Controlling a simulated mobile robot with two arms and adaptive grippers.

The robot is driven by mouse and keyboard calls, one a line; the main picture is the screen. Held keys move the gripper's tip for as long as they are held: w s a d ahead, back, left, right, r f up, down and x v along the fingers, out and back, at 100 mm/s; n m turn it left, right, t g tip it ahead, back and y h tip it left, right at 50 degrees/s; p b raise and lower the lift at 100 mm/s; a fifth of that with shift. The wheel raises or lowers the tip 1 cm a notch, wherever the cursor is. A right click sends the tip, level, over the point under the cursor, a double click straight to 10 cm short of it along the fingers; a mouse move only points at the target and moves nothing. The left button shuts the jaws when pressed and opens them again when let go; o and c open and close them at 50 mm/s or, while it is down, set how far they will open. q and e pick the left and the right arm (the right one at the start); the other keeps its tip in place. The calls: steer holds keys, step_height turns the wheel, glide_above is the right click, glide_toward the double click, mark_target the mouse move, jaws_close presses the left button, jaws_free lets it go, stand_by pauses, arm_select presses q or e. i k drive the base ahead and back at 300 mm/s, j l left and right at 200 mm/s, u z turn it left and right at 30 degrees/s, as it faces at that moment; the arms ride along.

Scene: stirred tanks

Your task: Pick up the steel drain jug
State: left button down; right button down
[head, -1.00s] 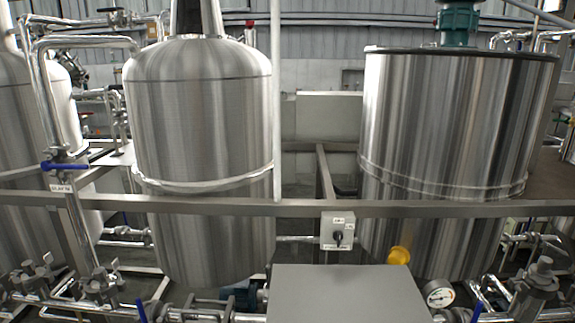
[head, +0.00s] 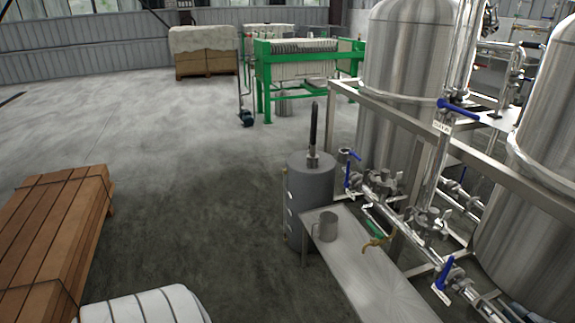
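A small steel jug (head: 327,227) stands upright on the far left end of a low steel bench (head: 370,283). A handle seems to be at its left side, but it is small in view. A brass tap with a green handle (head: 376,236) is to the right of the jug, near the bench's right edge. Neither of my grippers shows in the head view, and nothing is touching the jug.
A grey cylindrical vessel (head: 307,190) stands just behind the bench. Steel tanks (head: 397,80) and pipework fill the right. Stacked brown timber (head: 45,235) and a white wrapped bale (head: 145,306) are at the lower left. The concrete floor (head: 190,180) between is clear.

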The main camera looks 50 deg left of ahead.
mark_target(324, 229)
steer(key=u, duration=1.45)
steer(key=i+j, duration=0.25)
steer(key=i+j+z, duration=0.1)
steer(key=j, duration=0.35)
steer(key=i, duration=0.1)
